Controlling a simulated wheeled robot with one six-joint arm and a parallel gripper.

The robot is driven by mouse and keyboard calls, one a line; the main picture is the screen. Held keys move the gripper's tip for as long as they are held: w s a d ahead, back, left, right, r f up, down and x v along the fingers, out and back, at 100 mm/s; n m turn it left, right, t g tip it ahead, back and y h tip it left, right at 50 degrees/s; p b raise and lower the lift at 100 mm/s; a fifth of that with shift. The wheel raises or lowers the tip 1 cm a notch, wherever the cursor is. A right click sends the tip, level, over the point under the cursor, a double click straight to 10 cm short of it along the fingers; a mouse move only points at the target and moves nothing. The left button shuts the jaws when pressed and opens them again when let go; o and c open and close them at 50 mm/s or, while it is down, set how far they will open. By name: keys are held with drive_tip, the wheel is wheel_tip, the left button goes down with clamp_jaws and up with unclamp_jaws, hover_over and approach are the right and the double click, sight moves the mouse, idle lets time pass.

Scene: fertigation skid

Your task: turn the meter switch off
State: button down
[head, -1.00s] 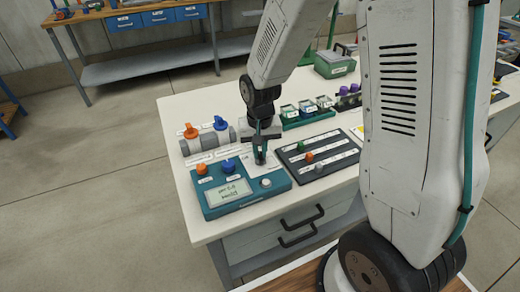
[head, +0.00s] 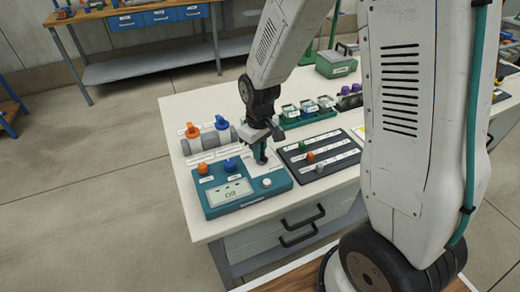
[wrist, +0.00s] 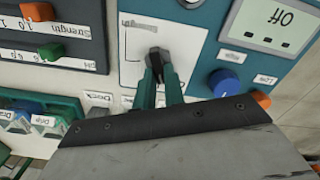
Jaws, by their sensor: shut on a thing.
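The meter (head: 225,208) is a teal box at the front left of the white table. Its display (head: 229,192) reads "Off", and the same display shows upside down in the wrist view (wrist: 268,24). In the wrist view the meter's dark switch knob (wrist: 158,58) stands on a white plate. My gripper (wrist: 161,76) has its two teal fingers around the knob, closed on it from both sides. In the head view my gripper (head: 261,158) is at the back right of the meter, and the knob itself is hidden.
An orange knob (head: 203,168) and a blue knob (head: 229,166) stand on the meter close left of the gripper. Orange and blue valve handles (head: 221,124) are behind. A dark slider panel (head: 318,156) lies to the right, with a green rack (head: 308,115) behind it.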

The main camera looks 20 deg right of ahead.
drive_tip(key=shift+a+n, duration=0.1)
drive_tip(key=shift+n, duration=2.1)
drive_tip(key=c, duration=1.5)
unclamp_jaws()
drive_tip(key=shift+s, duration=0.1)
drive_tip(key=shift+r, duration=0.1)
wheel_tip(320, 180, up, 8)
drive_tip(key=shift+f, duration=0.15)
